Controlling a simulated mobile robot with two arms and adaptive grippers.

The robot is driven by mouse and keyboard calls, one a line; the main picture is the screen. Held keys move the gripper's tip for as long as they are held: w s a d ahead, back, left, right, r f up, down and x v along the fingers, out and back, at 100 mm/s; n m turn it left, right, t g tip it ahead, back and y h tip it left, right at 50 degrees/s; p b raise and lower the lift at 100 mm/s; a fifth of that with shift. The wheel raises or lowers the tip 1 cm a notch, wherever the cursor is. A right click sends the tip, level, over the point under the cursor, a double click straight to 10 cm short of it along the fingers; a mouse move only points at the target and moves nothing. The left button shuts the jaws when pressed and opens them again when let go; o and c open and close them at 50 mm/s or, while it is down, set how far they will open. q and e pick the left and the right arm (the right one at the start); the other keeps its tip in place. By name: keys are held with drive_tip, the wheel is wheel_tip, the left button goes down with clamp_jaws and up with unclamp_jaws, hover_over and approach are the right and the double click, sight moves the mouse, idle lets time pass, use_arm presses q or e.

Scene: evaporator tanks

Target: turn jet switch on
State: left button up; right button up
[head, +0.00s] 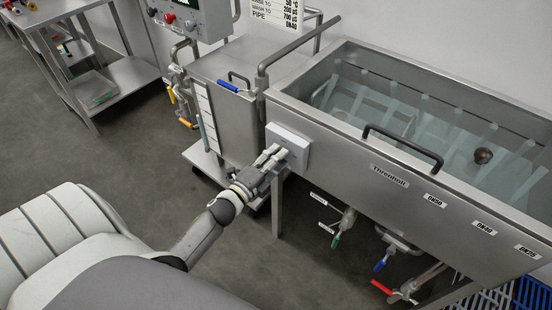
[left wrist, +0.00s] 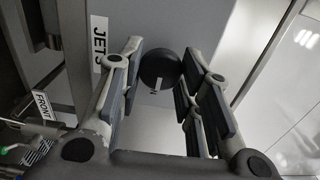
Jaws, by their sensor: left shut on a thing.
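The jet switch is a round black knob (left wrist: 160,69) with a pale mark, on a light grey box. In the left wrist view a JETS label (left wrist: 98,44) stands beside it. In the head view the switch box (head: 288,143) is on the front of the steel tank, near its left end; the knob is hidden behind my fingers there. My left gripper (head: 272,158) is at the box, its fingers on both sides of the knob and shut on it. My right gripper is in neither view.
The tank (head: 340,145) has a black handle (head: 403,146) on its front edge. Green, blue and red valve handles hang below it. A smaller steel cabinet (head: 222,100) with pipes stands to the left. A steel table (head: 128,72) stands farther left, with open floor before it.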

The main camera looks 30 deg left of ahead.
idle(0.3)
use_arm(q)
drive_tip(key=o, duration=1)
drive_tip(key=shift+s, duration=0.1)
drive_tip(key=s, duration=0.8)
drive_tip(key=s+a, duration=0.1)
drive_tip(key=s, duration=0.3)
drive_tip(key=shift+w+f, duration=0.1)
